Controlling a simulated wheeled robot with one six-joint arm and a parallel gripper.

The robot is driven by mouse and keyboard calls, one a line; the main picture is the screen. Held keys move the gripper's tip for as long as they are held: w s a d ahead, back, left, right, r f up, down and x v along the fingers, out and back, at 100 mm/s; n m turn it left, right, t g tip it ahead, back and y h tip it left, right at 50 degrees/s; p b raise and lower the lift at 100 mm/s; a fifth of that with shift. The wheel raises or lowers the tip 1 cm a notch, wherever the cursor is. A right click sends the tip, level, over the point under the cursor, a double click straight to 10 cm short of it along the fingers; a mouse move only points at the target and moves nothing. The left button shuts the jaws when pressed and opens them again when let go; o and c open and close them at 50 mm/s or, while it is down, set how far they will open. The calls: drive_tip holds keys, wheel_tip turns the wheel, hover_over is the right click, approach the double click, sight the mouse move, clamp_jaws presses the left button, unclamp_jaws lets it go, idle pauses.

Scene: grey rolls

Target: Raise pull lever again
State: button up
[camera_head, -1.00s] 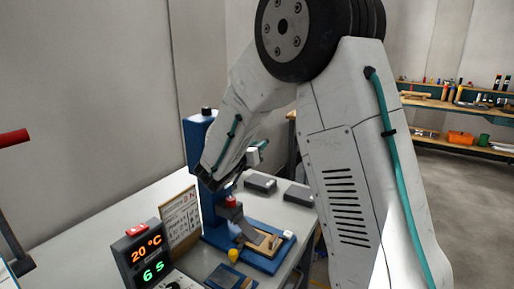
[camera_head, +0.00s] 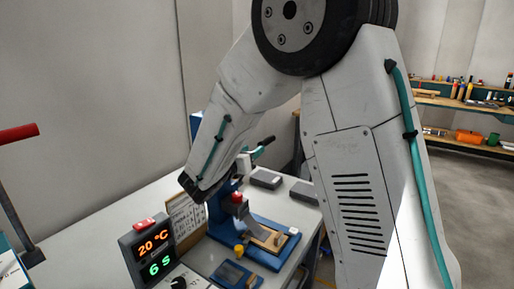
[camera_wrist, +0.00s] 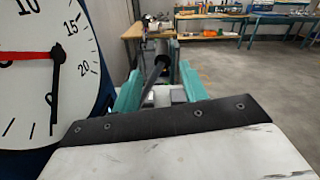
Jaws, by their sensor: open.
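The pull lever is a dark rod (camera_wrist: 155,73) with a thicker dark end, seen in the wrist view between the two teal fingers of my gripper (camera_wrist: 160,84). My gripper is open around the rod; I cannot tell whether either finger touches it. In the head view, the lever's black handle (camera_head: 266,142) sticks out up and right beyond the teal fingertips of my gripper (camera_head: 251,155). The blue press (camera_head: 265,256) stands on the table, its column mostly hidden behind my arm. A white dial gauge with a red needle (camera_wrist: 25,56) fills the left of the wrist view.
A control box (camera_head: 153,252) shows 20 °C and 6 S. A sign (camera_head: 185,217) stands beside the press. Two grey blocks (camera_head: 265,179) lie behind it on the table. A red-handled lever (camera_head: 18,134) is at the far left. Shelves (camera_head: 462,103) stand back right; floor there is clear.

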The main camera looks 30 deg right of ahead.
drive_tip(key=shift+s+a, duration=0.15)
drive_tip(key=shift+a, duration=0.15)
drive_tip(key=shift+c, duration=0.3)
